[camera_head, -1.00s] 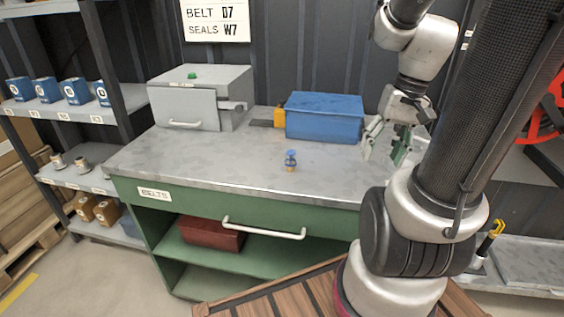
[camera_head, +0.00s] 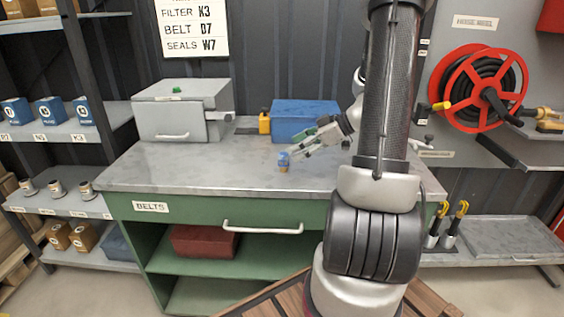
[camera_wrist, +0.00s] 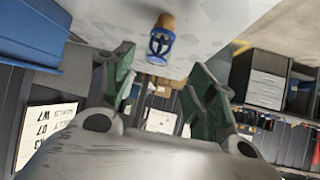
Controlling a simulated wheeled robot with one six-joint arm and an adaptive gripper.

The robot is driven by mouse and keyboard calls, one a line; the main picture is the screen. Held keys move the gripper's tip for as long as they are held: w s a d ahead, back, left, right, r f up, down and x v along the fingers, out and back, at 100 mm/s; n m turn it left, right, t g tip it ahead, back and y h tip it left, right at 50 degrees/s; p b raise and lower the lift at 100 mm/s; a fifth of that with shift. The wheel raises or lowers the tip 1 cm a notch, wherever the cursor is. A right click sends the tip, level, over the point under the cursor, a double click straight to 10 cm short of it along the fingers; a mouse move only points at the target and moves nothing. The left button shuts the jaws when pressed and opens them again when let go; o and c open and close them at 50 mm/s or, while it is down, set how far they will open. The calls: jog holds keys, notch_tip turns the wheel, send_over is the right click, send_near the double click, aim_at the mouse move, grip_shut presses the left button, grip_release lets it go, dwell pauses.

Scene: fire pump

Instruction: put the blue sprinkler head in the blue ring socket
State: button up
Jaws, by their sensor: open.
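The blue sprinkler head (camera_head: 284,158), with a brass-coloured lower part, stands on the grey workbench top (camera_head: 210,170). In the wrist view the blue sprinkler head (camera_wrist: 160,46) shows between and beyond the fingertips. My gripper (camera_head: 290,147) is low over the bench, right beside the sprinkler head. It also shows in the wrist view (camera_wrist: 158,62) with its green-padded fingers apart and nothing held. Whether a finger touches the sprinkler head cannot be told. I cannot make out a blue ring socket in these views.
A blue bin (camera_head: 300,118) stands at the back of the bench behind my gripper, with a yellow item (camera_head: 264,123) beside it. A grey metal box (camera_head: 172,112) stands at the back left. A hose reel (camera_head: 483,88) hangs at right. The bench's left front is clear.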

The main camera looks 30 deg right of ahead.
aim_at(283, 152)
jog(key=x, duration=0.6)
jog(key=shift+w+d+f, duration=0.1)
jog(key=shift+w+f, duration=0.2)
jog(key=c, duration=1.2)
jog(key=shift+r, duration=0.1)
jog(key=shift+c, duration=0.3)
